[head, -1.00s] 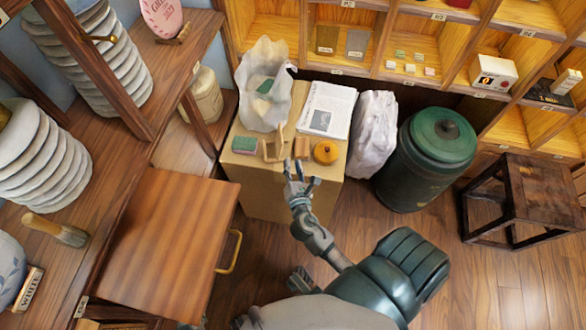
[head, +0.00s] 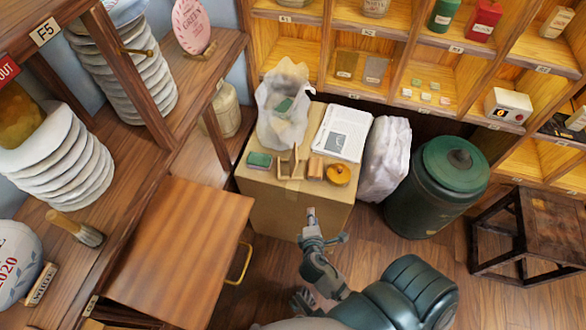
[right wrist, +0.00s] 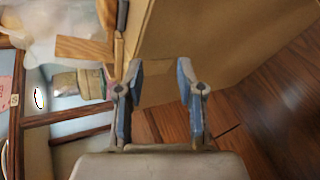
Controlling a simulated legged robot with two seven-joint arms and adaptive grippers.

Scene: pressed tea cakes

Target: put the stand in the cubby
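The stand (head: 290,164), a small light wooden piece with an upright part, rests on top of the cardboard box near its front edge. In the right wrist view a wooden piece (right wrist: 85,48), which looks like the stand, is at the upper left. My right gripper (head: 322,228) is in front of the box, below its top and apart from the stand. Its two fingers (right wrist: 160,85) are spread with nothing between them. The shelf of cubbies (head: 395,52) stands behind the box; I cannot tell which cubby is meant.
On the cardboard box (head: 290,208) are a green block (head: 259,160), a wooden block (head: 316,167), an orange round pot (head: 339,175), a newspaper (head: 342,132) and a crumpled white bag (head: 284,105). A green bin (head: 437,187) and stool (head: 530,225) stand right.

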